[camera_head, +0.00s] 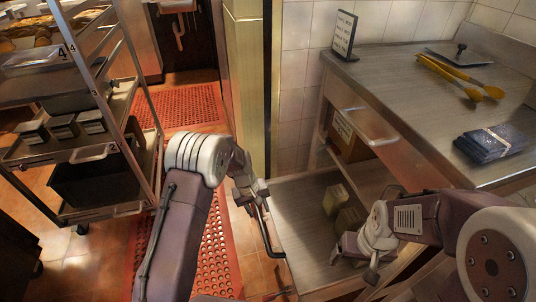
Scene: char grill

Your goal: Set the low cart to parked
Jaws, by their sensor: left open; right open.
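What looks like the low cart is a low grey metal deck (294,212) beside the tiled wall, partly under the counter. A black bar handle (267,238) runs along its left edge. My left gripper (256,197) is open at the upper end of this handle; whether it touches the bar I cannot tell. My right gripper (355,266) is open and empty above the right part of the deck. The cart's wheels and its far right side are hidden, so any parked mark or brake does not show.
A tall wheeled rack (145,95) with trays and tubs stands at the left. The counter (400,75) holds yellow-handled tongs (452,77), a sign (344,34) and a dark blue packet (487,146). Small boxes (335,198) sit on the deck. A red floor mat (190,106) lies between.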

